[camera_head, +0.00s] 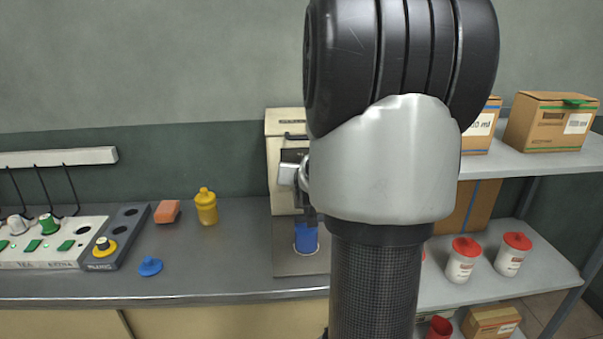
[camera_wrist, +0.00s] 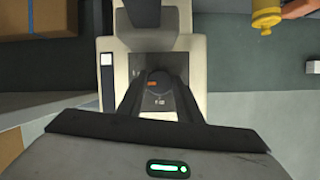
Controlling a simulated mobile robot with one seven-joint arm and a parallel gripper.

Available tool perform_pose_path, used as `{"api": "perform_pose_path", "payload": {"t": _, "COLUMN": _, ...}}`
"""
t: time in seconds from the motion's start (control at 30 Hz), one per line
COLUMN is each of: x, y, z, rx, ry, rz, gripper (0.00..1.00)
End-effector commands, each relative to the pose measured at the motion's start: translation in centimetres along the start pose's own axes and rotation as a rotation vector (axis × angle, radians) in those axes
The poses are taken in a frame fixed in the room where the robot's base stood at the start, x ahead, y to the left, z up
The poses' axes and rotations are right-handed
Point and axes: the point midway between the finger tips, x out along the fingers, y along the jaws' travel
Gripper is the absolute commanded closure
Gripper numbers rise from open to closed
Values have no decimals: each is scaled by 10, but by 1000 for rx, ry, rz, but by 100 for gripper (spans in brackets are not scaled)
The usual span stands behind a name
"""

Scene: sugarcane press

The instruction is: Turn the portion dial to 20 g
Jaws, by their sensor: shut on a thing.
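The press (camera_head: 285,124) is a cream machine with a dark front panel, standing on the counter. In the wrist view its body (camera_wrist: 107,115) is seen from above. My gripper (camera_wrist: 157,76) is at the front panel, its two dark fingers on either side of the portion dial (camera_wrist: 156,75), shut on it. The dial is dark and small, with an orange mark just below it and small print that I cannot read. The dial's setting cannot be read. In the head view my arm covers much of the press, and the dial is hidden.
A blue cup (camera_head: 306,239) stands under the press. Shelves with boxes (camera_head: 552,120) and red-lidded tubs (camera_head: 462,262) stand right.

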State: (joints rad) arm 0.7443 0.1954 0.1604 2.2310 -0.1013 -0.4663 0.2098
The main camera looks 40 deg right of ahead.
Motion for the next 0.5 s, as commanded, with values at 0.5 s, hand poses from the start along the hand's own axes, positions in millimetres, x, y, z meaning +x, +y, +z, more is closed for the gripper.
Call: {"api": "perform_pose_path", "payload": {"t": 0.5, "x": -1, "y": -5, "z": -2, "rx": -355, "ry": 13, "rz": 142, "gripper": 90}}
